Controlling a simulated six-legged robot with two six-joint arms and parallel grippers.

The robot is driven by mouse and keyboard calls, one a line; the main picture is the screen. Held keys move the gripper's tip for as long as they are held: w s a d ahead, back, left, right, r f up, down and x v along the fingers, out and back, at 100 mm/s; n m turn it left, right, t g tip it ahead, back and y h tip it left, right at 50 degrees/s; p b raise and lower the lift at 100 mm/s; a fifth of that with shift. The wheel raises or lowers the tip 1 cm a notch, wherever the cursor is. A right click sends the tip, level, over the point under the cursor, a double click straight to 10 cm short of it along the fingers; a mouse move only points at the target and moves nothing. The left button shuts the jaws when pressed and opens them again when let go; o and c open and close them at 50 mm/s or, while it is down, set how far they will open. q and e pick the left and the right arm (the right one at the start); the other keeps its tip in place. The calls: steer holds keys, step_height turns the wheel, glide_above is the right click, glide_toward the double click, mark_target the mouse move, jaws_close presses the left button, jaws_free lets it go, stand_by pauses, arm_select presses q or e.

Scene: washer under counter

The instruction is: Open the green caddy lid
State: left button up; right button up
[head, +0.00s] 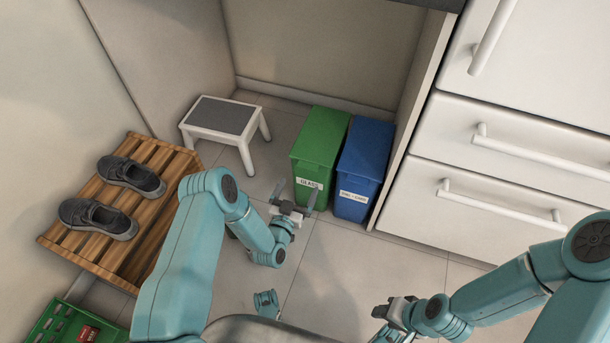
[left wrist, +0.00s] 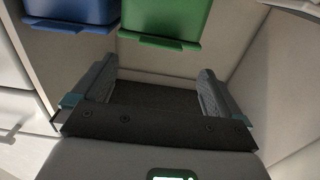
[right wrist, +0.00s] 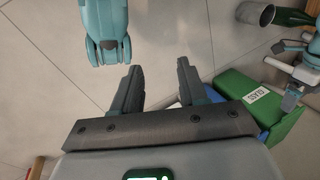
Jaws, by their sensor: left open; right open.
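The green caddy (head: 321,142) stands on the floor and has a white "GLASS" label on its front. Its lid looks shut, with a lip along the front edge. In the left wrist view the caddy (left wrist: 165,18) and its green lip (left wrist: 158,41) are at the top. It is partly seen in the right wrist view (right wrist: 284,129). My left gripper (head: 294,196) is open and empty, in front of the caddy near its label; I cannot tell whether it touches. My right gripper (head: 388,312) is open and empty, low and away to the right.
A blue caddy (head: 364,152) stands close beside the green one, left of the cabinet drawers (head: 500,190). A white step stool (head: 222,118) is to the left. A wooden rack (head: 125,210) with dark shoes and a green crate (head: 62,325) are further left.

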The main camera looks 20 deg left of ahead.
mark_target(309, 162)
arm_select(q)
steer(key=shift+w+d+b, duration=0.1)
steer(key=shift+w+b, duration=1)
steer(key=shift+w, duration=2.65)
arm_select(e)
steer(key=shift+w+d+f+t, duration=0.15)
steer(key=shift+w+f, duration=0.2)
steer(key=shift+f, duration=0.35)
steer(key=shift+w+d+f+t, duration=0.15)
steer(key=shift+w+f, duration=0.2)
steer(key=shift+f, duration=0.35)
